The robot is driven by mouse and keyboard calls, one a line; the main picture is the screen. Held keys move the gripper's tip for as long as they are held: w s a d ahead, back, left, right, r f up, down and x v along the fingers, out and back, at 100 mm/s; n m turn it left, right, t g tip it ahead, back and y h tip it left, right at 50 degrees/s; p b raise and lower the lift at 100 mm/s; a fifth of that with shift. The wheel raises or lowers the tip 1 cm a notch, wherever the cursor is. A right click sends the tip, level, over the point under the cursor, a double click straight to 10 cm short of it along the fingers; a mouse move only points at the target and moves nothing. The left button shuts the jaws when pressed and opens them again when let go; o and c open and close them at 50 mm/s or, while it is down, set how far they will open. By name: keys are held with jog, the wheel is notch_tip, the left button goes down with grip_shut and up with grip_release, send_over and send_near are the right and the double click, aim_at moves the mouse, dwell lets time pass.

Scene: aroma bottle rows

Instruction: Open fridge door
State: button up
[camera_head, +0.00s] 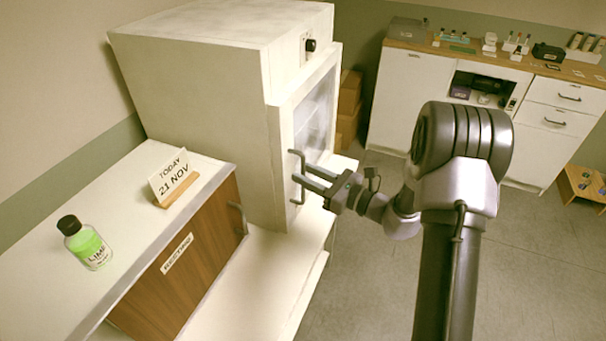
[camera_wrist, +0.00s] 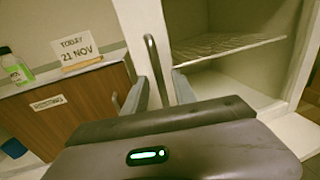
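The fridge (camera_head: 200,80) is a white box cabinet on a low white base at centre left. Its door (camera_head: 318,115) has a glass pane and looks shut in the head view. A vertical grey bar handle (camera_head: 297,175) sits on the door's left side; it also shows in the wrist view (camera_wrist: 153,62). My gripper (camera_head: 308,175) is at the handle. In the wrist view its two fingers (camera_wrist: 161,88) stand apart, one on each side of the bar, with gaps visible. A wire shelf (camera_wrist: 225,46) shows inside the fridge.
A white counter (camera_head: 115,225) with a wooden cabinet front (camera_head: 180,275) stands at left. It bears a green lime bottle (camera_head: 85,243) and a date sign (camera_head: 173,178). Cardboard boxes (camera_head: 348,105) and a drawer bench (camera_head: 410,85) stand behind.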

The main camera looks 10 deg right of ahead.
jog(key=shift+w+a, duration=0.45)
jog(key=shift+w, duration=0.05)
jog(key=shift+c, duration=0.4)
grip_shut()
dwell(0.7)
